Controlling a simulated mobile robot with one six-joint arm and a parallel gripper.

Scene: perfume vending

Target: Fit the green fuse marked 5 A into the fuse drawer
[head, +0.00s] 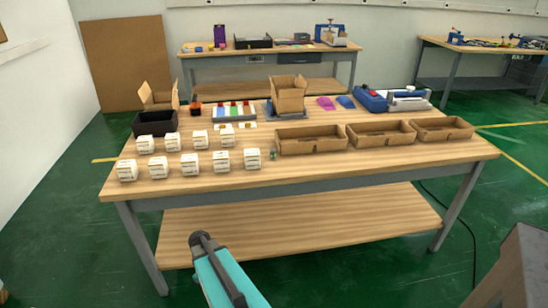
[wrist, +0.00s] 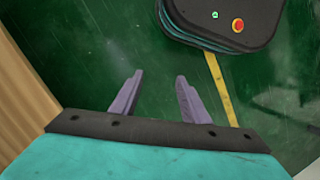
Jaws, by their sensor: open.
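I cannot make out a green fuse marked 5 A or a fuse drawer in either view. A small dark green item (head: 272,154) stands near the front edge of the near table; it is too small to identify. My gripper (wrist: 160,77) is open in the wrist view, with nothing between its two purple-grey fingers. It is over the green floor, away from the tabletop. In the head view only my teal arm shows at the bottom, below and in front of the table; the fingers cannot be made out there.
The near wooden table (head: 230,182) holds several white boxes (head: 158,167), three cardboard trays (head: 310,141), an open carton (head: 288,95), a black bin (head: 155,124) and a blue machine (head: 370,100). A back bench (head: 270,52) and a right bench (head: 460,45) stand beyond. Floor around the table is mostly clear.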

